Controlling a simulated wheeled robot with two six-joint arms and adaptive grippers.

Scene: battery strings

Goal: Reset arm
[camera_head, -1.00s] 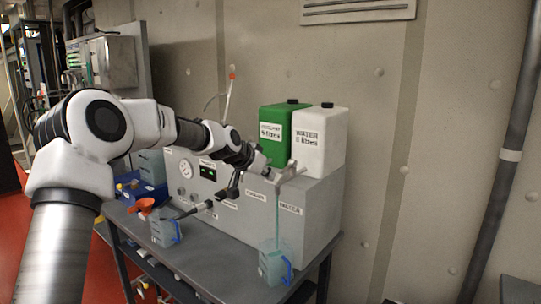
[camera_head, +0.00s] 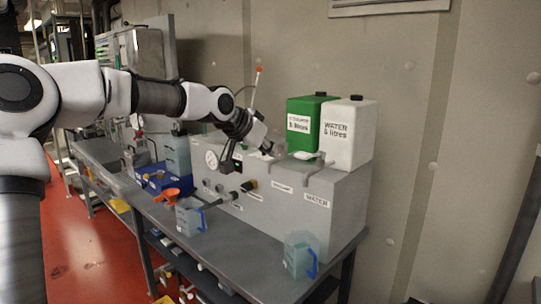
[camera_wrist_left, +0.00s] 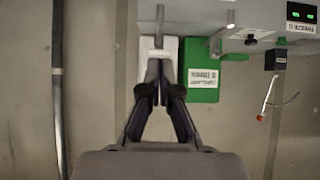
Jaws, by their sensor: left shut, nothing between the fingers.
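My left arm comes in from the left in the head view. My left gripper (camera_head: 268,149) is just left of the green container, near the top edge of the grey dispenser (camera_head: 345,205). In the left wrist view my left gripper (camera_wrist_left: 158,68) has its fingers together with nothing between them. The green container (camera_wrist_left: 200,72) and a white shape lie beyond the fingertips. My right gripper is out of view.
A white water container (camera_head: 349,133) stands beside the green container (camera_head: 304,122) on the dispenser. A clear jug (camera_head: 300,254) stands below the right tap, another jug (camera_head: 190,216) by the left spout. An orange funnel (camera_head: 168,195) and blue box (camera_head: 166,180) are at left.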

